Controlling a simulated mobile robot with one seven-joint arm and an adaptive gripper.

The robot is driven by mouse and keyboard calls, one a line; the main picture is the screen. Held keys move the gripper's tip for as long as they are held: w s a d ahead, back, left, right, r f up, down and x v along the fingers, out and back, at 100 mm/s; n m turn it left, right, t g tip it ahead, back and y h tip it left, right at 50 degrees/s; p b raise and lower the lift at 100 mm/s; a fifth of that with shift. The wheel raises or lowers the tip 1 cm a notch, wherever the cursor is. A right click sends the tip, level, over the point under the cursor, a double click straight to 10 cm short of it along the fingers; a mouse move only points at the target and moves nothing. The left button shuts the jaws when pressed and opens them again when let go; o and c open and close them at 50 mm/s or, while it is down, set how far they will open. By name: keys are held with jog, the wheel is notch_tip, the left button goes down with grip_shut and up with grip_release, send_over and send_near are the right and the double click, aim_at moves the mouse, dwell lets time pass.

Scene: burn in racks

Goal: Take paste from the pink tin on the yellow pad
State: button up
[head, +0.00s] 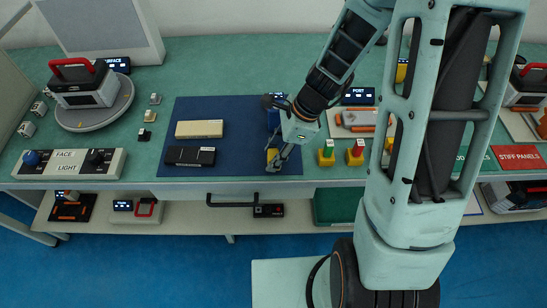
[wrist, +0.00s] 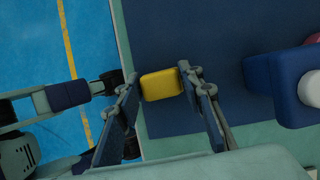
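My gripper (head: 279,164) is over the right part of the dark blue mat, near the bench's front edge. A small yellow pad (wrist: 161,84) sits between its fingertips in the wrist view, with a finger close against each side. The pad also shows at the gripper in the head view (head: 271,155). I cannot tell its height above the mat. A pinkish-red rounded thing (wrist: 314,39), cut off at the right edge of the wrist view, may be the pink tin. I cannot make out a pink tin in the head view, where my arm hides part of the bench.
A blue block with a white round part (wrist: 312,88) stands right of the gripper in the wrist view. A tan block (head: 199,129) and a black block (head: 190,156) lie on the mat (head: 232,165).

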aim_at(273, 154)
jog(key=c, duration=0.6)
jog(key=shift+r, duration=0.4)
notch_tip(273, 154, up, 3)
jog(key=shift+f+p, duration=0.1)
jog(key=shift+p, duration=0.3)
jog(key=s+d+r, duration=0.4)
jog(key=s, duration=0.1)
jog(key=s+d+r+p, duration=0.1)
jog(key=s+d+r, duration=0.4)
jog(key=shift+s+d+r, duration=0.15)
jog(key=shift+d+r, duration=0.1)
jog(key=shift+d, duration=0.05)
